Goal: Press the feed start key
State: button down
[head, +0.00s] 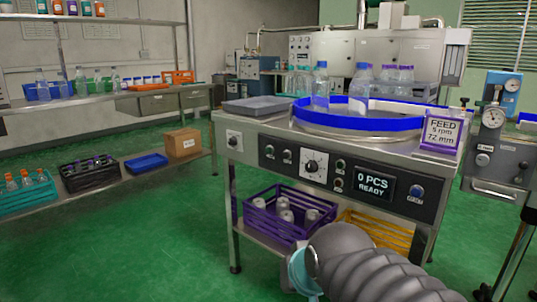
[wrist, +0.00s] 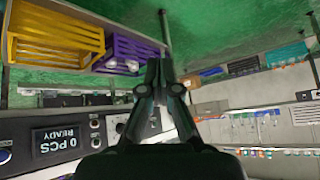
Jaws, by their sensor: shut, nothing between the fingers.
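The machine's front control panel (head: 325,172) carries several small keys, a dial (head: 312,164) and a display (head: 374,184) reading "0 PCS READY". Two small keys (head: 339,175) sit one above the other between dial and display; their labels are too small to read, so I cannot tell which is feed start. A blue button (head: 416,193) is at the panel's right end. In the wrist view my gripper (wrist: 158,66) is shut and empty, apart from the panel; the display (wrist: 60,140) appears upside down at lower left. The head view shows my arm but not the gripper's fingertips.
A blue-rimmed turntable (head: 370,121) with bottles and a grey tray (head: 257,106) are on the machine top. A purple crate (head: 283,222) and a yellow crate (head: 385,238) sit beneath. A sign (head: 440,130) reads "FEED 5 rpm 72 mm". Green floor is clear at left.

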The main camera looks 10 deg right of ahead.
aim_at(269, 150)
jog(key=w+a+r+m+t+h+b, duration=0.1)
jog(key=w+m+t, duration=0.3)
jog(key=w, duration=0.9)
jog(key=w+a+r+m+t+h+b, duration=0.1)
jog(key=w+r+m+t+b, duration=0.2)
jog(key=w, duration=1.1)
jog(key=w+a+r+m+t+h+b, duration=0.1)
jog(key=w+m+t, duration=0.4)
jog(key=w, duration=0.9)
notch_tip(269, 150, up, 3)
jog(key=shift+f+m+h+b, duration=0.2)
jog(key=shift+m+h+b, duration=0.1)
jog(key=shift+h+b, duration=0.35)
jog(key=shift+d, duration=0.15)
jog(key=shift+w+d+p, duration=0.15)
jog(key=shift+w+d, duration=0.7)
jog(key=shift+d, duration=0.3)
jog(key=shift+w+d+p, duration=0.2)
jog(key=shift+w+d, duration=0.6)
jog(key=shift+d, duration=0.35)
jog(key=shift+w+d+p, duration=0.15)
jog(key=shift+w+d, duration=0.7)
jog(key=shift+d, duration=0.3)
jog(key=shift+w+d+b, duration=0.25)
jog(key=shift+d+b, duration=0.1)
jog(key=shift+b, duration=0.1)
